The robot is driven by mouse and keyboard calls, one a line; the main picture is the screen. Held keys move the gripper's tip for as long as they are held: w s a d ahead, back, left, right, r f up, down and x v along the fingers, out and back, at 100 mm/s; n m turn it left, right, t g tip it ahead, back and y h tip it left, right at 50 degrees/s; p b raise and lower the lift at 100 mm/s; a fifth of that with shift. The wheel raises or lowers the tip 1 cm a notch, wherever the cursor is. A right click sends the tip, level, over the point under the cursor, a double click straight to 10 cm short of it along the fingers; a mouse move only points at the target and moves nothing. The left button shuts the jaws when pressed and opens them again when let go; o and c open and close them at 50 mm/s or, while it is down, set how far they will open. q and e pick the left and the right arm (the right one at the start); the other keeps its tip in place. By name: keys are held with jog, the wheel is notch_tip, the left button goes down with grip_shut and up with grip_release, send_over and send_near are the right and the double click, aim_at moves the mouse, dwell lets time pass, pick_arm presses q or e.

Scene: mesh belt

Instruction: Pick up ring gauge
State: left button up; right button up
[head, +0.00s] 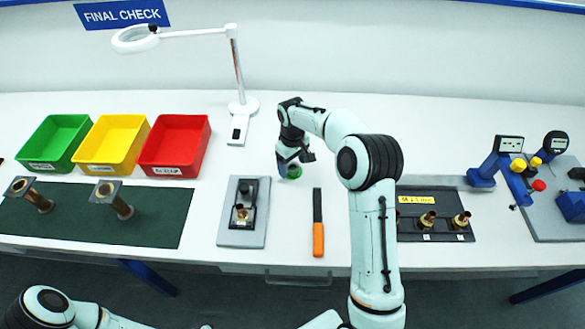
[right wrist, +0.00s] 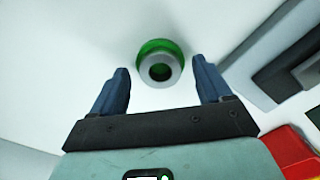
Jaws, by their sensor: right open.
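The ring gauge is a small grey ring with a dark hole and a green band. In the right wrist view the ring gauge (right wrist: 160,65) sits on the white surface, ahead of and between the blue fingertips, with a gap on both sides. In the head view the ring gauge (head: 294,172) is mostly hidden behind my right gripper, with only some green showing. My right gripper (head: 288,168) points down over it, open and empty; it also shows in the right wrist view (right wrist: 162,76). My left gripper is out of view; only part of that arm shows.
A grey fixture plate (head: 228,226) lies left of the ring gauge, and an orange-handled tool (head: 318,238) lies in front. Green (head: 53,138), yellow (head: 111,141) and red (head: 175,143) bins stand left. A magnifier lamp (head: 236,70) stands behind. A dark tray (head: 440,236) holds brass parts.

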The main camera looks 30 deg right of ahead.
jog(key=shift+f, duration=0.25)
jog(key=c, duration=1.3)
jog(key=shift+o, duration=0.2)
jog(key=shift+r, duration=0.2)
